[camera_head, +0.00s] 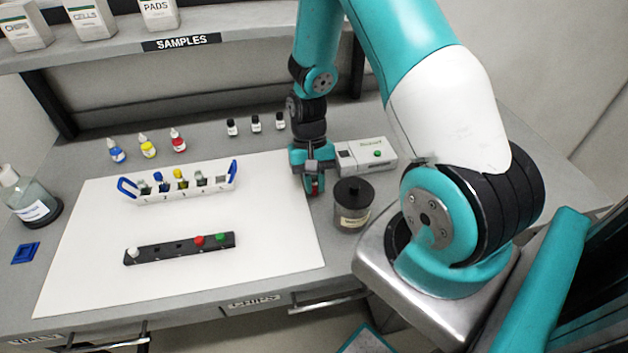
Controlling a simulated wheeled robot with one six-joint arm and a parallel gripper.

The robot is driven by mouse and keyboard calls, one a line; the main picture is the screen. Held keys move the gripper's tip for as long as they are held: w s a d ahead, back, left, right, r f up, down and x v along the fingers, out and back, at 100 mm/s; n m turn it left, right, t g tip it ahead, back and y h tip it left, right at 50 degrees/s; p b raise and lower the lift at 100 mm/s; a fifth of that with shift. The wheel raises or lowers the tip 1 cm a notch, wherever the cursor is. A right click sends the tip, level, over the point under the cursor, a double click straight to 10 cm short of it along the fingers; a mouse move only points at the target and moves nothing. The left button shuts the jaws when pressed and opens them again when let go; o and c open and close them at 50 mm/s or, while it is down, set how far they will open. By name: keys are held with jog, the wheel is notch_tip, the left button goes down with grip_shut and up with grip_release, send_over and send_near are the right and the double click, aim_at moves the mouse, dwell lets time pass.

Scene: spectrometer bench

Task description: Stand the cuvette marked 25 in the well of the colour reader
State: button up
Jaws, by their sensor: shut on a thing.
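My gripper (313,180) points down near the right edge of the white mat, just left of the colour reader. The colour reader (376,149) is a low white box with a green button, right of my gripper. Its well cannot be made out clearly. A white rack (210,188) with blue handles stands on the mat, holding several cuvettes with blue, yellow and dark contents; their marks are too small to read.
A dark lidded jar (353,205) stands close, right of my gripper. A black block (165,250) with white, red and green pieces lies on the mat (90,260). Dropper bottles (148,146) and small black-capped vials (255,124) stand behind. The mat between rack and gripper is clear.

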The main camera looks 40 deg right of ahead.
jog(key=shift+f, duration=0.2)
jog(key=o, duration=0.7)
